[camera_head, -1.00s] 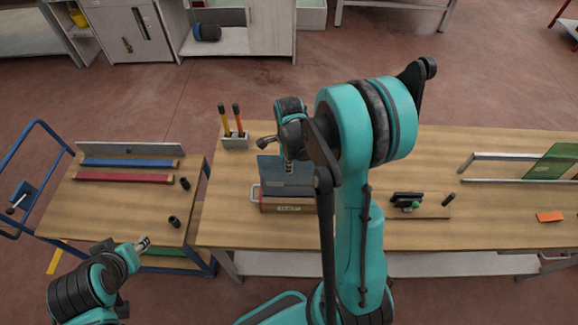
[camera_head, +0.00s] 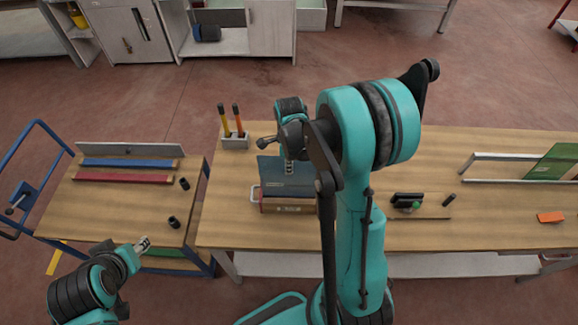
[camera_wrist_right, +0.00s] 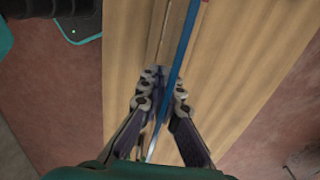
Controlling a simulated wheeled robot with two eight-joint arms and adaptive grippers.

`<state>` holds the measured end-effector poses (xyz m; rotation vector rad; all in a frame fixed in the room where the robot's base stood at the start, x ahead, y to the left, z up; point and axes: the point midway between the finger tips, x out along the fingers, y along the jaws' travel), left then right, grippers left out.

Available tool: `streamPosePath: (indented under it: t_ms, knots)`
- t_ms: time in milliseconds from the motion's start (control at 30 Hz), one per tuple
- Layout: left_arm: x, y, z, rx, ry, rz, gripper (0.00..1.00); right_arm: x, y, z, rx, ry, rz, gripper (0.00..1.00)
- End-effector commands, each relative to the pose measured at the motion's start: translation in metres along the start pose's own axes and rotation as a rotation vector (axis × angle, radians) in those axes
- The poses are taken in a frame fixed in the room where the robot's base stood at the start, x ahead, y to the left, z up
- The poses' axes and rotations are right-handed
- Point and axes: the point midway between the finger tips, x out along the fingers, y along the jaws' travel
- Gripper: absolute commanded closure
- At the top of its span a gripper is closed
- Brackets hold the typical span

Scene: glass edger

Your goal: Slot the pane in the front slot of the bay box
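The pane (camera_head: 270,172) is a dark blue-grey sheet. It stands upright at the bay box (camera_head: 290,207), a low reddish-brown box with a label on its front and a pale handle at its left. My right gripper (camera_head: 289,166) is at the pane's upper part. In the right wrist view the gripper (camera_wrist_right: 161,88) is shut on the pane, which shows edge-on as a thin blue strip (camera_wrist_right: 184,45). The pane's lower edge is hidden behind the box front, so I cannot tell which slot it lines up with. My left gripper (camera_head: 143,244) is empty beside the left cart; its fingers are too small to read.
A board with a black-and-green tool (camera_head: 408,203) lies right of my arm. A rack with a green pane (camera_head: 552,163) is far right. The left cart (camera_head: 120,210) carries blue and red strips.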

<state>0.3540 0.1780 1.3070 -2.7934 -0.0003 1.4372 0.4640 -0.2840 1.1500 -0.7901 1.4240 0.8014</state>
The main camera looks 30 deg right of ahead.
Motion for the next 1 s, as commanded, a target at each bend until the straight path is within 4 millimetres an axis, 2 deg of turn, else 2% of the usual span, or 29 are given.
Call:
streamPosePath:
  t_ms: [1000]
  knots:
    - [0.0072, 0.0000, 0.0052, 0.000, 0.000, 0.000, 0.60, 0.0050, -0.0005, 0.0002, 0.000, 0.000, 0.000, 1.00]
